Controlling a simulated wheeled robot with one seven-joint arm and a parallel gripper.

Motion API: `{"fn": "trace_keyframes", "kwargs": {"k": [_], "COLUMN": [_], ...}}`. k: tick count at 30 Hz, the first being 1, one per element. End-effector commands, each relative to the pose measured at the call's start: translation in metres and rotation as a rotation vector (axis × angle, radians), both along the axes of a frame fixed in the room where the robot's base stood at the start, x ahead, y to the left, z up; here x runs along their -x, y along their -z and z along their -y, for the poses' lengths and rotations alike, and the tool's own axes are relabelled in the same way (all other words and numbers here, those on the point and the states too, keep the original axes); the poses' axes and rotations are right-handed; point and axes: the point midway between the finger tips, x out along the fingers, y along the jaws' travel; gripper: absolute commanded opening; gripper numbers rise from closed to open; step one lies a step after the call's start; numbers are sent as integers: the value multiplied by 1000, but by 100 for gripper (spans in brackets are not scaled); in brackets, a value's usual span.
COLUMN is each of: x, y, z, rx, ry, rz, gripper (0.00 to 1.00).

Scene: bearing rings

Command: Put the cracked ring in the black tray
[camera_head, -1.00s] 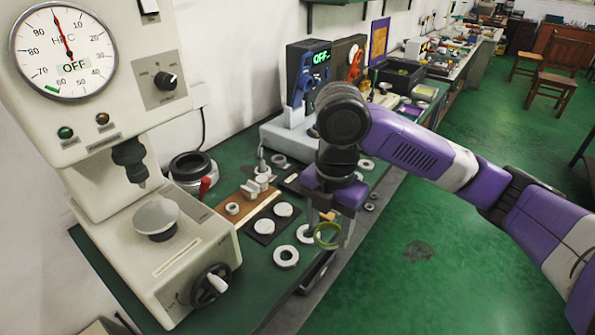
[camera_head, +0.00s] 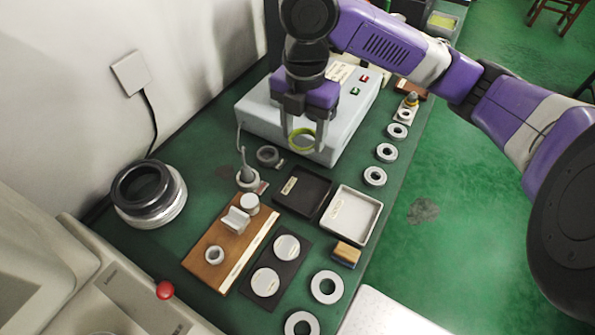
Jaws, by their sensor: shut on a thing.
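My gripper (camera_head: 303,138) points down in the upper middle of the view. It is shut on a yellow-green ring (camera_head: 301,137), held up in front of the grey box. I cannot make out a crack on this ring. The black tray (camera_head: 302,192) lies on the green bench, below the gripper in the picture. It looks empty, with a small label inside. A white tray (camera_head: 352,214) stands close beside it on the right and also looks empty.
Several grey rings, one of them here (camera_head: 374,176), stand along the bench's right edge. White rings (camera_head: 326,287) lie at the front. The grey box (camera_head: 330,120) stands behind.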

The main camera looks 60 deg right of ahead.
Motion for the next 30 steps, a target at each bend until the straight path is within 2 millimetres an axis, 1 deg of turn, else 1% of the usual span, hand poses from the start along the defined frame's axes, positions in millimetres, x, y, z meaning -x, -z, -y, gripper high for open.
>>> {"fn": "trace_keyframes", "kwargs": {"k": [5,15,18,21,27,30], "x": [1,1,1,1,0,1], "y": [33,115,134,147,159,170], "z": [-1,0,0,-1,0,0], "rx": [-6,-3,-2,-2,-1,-1], "ry": [2,3,3,1,2,2], "rz": [-4,-4,-3,-2,-1,-1], "gripper": [11,11,11,11,11,11]}}
